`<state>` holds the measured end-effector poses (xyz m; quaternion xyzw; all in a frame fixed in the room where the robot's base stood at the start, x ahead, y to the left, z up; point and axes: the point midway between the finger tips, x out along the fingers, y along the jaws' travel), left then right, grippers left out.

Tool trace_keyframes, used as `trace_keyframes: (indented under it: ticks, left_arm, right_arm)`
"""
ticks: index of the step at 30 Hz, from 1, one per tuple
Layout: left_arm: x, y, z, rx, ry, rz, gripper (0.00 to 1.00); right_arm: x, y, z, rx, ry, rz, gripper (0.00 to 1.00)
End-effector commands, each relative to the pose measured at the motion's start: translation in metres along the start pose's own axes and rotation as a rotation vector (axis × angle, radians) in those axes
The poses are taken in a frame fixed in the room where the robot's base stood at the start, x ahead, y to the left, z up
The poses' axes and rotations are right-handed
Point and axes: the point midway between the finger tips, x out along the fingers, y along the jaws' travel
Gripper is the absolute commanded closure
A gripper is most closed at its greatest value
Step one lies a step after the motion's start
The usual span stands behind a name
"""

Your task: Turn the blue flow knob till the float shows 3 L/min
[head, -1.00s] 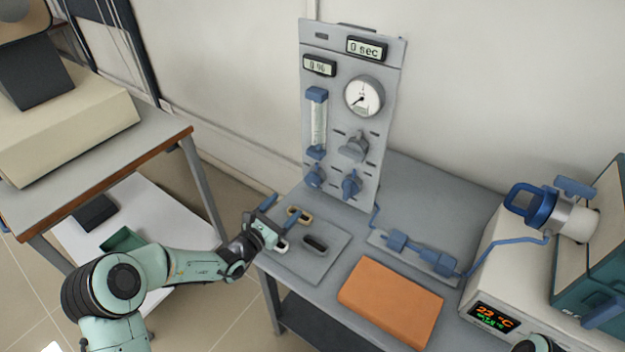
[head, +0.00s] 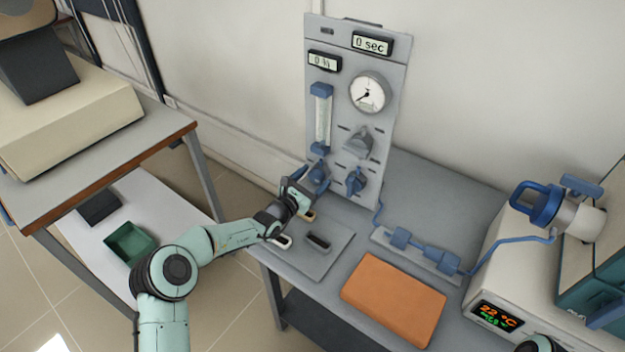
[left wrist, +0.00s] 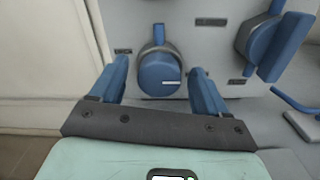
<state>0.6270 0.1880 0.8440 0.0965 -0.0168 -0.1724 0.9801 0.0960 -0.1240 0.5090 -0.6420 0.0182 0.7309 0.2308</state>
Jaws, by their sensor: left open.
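The blue flow knob (left wrist: 160,75) is a round knob with a white mark, low on the grey panel (head: 340,100). In the left wrist view it lies between and just beyond the two blue fingers of my open left gripper (left wrist: 157,88); I cannot tell whether they touch it. In the head view the left gripper (head: 303,180) is at the panel's lower left, partly covering the knob (head: 319,172). The flow tube (head: 322,118) stands above the knob. Its float and scale are too small to read. My right gripper is not in view.
Another blue knob (head: 356,181) sits to the right, with a grey knob (head: 358,142) and a round gauge (head: 368,92) above it. A grey mat (head: 325,262), an orange block (head: 394,298) and blue tube fittings (head: 420,248) lie on the bench. A furnace controller (head: 497,315) reads 22 °C.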

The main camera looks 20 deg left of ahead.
Motion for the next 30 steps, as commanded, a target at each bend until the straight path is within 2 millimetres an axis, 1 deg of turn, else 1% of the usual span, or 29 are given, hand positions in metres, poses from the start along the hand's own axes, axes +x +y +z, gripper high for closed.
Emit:
trace_keyframes:
  ticks: [2,3,5,6,7,8,14,20,26,30]
  left_arm:
    - [0.0,0.0,0.0,0.0,0.0,0.0,0.24]
    - [0.0,0.0,0.0,0.0,0.0,0.0,0.31]
    - [0.0,0.0,0.0,0.0,0.0,0.0,0.51]
    - [0.0,0.0,0.0,0.0,0.0,0.0,0.64]
    - [0.0,0.0,0.0,0.0,0.0,0.0,0.73]
    - [0.0,0.0,0.0,0.0,0.0,0.0,0.81]
    - [0.0,0.0,0.0,-0.005,0.0,0.0,0.8]
    - [-0.001,0.001,0.001,-0.057,0.0,0.0,0.8]
    - [-0.001,0.001,0.001,-0.184,0.0,0.0,0.8]
    - [-0.001,0.002,0.002,-0.307,0.0,0.0,0.8]
  right_arm:
    - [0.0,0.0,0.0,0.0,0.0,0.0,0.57]
    - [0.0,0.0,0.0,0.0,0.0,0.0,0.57]
    - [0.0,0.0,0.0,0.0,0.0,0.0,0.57]
    - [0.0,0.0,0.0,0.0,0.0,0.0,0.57]
    - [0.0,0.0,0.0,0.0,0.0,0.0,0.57]
    - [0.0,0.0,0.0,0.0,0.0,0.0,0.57]
    - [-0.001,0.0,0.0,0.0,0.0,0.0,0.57]
    - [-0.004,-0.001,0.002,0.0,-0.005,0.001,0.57]
    - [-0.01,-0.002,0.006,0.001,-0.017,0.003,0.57]
    - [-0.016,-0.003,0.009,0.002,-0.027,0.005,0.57]
